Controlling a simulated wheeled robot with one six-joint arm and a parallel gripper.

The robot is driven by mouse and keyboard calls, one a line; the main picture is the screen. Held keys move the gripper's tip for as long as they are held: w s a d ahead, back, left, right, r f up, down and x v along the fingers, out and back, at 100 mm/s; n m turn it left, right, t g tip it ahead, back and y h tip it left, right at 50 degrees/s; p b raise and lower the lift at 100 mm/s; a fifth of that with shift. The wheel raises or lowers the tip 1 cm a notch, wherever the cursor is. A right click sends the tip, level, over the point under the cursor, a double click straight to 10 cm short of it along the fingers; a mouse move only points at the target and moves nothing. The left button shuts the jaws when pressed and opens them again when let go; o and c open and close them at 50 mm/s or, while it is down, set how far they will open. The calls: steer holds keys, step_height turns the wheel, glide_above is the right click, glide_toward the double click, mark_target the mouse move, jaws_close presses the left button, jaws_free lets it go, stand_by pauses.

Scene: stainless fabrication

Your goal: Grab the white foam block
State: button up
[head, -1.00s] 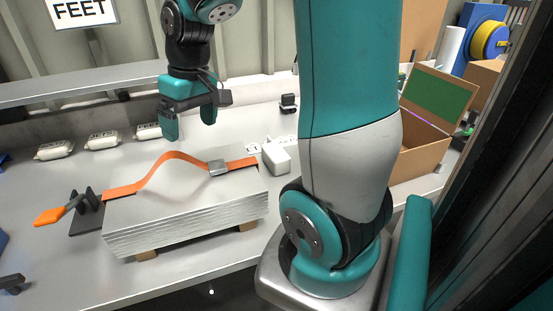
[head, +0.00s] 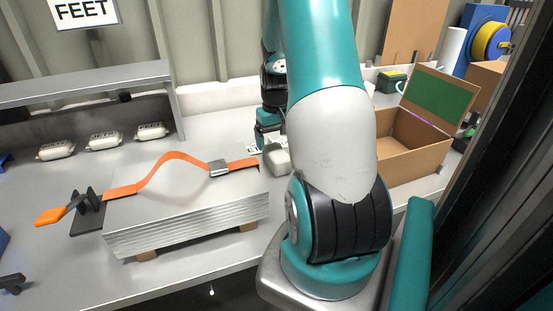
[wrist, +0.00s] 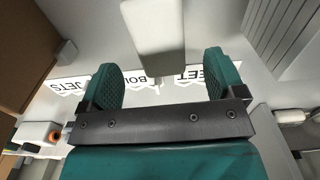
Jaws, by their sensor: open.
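The white foam block (head: 277,160) lies on the grey bench just right of the stack of sheets, partly hidden by my arm in the head view. In the wrist view the white block (wrist: 153,30) is long and pale, and runs from the top edge down toward the space between my fingers. My gripper (wrist: 162,70) is open and empty, with one teal finger on each side of the block's near end in the picture. I cannot tell the height gap between them. In the head view my gripper (head: 266,137) is mostly hidden behind my arm, close to the block.
A stack of sheets (head: 185,225) with an orange strap (head: 180,156) stands left of the block. An open cardboard box (head: 415,165) stands to the right. Flat labels (wrist: 140,86) lie on the bench near the block. Several white pouches (head: 104,140) lie at the far left.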

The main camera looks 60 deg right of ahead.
mark_target(277, 151)
steer(key=shift+s+a+f+p, duration=0.1)
steer(key=shift+f+p, duration=0.1)
steer(key=shift+f, duration=1.4)
steer(key=shift+s+a+f+p, duration=0.1)
steer(key=shift+f+p, duration=0.1)
steer(key=shift+f, duration=1.35)
steer(key=c, duration=1)
